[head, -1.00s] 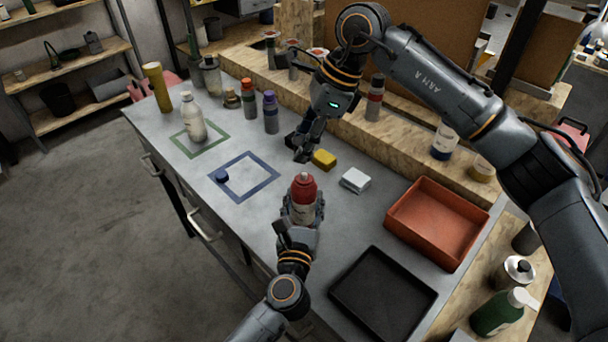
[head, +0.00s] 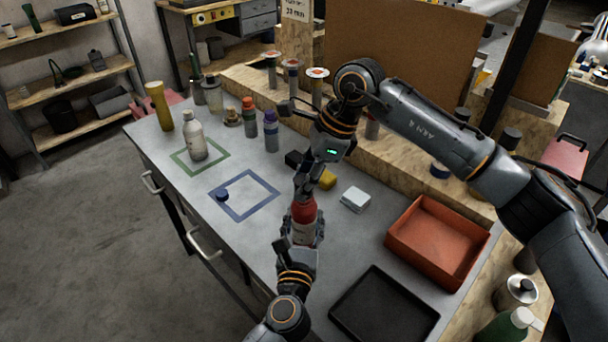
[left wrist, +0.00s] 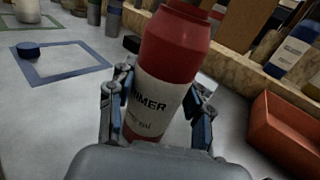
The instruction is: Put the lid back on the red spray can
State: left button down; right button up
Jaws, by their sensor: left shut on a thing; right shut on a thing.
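The red spray can (head: 303,211) stands upright in my left gripper (head: 303,226), near the front of the grey bench. In the left wrist view the can (left wrist: 172,62) shows its white label between the two fingers, with its top out of frame. My left gripper is shut on the can body. My right gripper (head: 304,187) is shut and points down right at the can's top. The lid is in its fingers, mostly hidden by them. The fingers cover the nozzle, so I cannot tell whether the lid touches the can.
A black tray (head: 384,308) and an orange bin (head: 438,242) stand to the right. A blue cap (head: 222,194) lies on the blue square outline (head: 244,216). Several bottles stand at the back left.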

jog(key=shift+f, duration=0.3)
jog(key=shift+f, duration=0.6)
dwell(0.4)
jog(key=o, duration=0.8)
jog(key=v, duration=1.2)
pick_arm(q)
jog(key=c, duration=0.5)
grip_release()
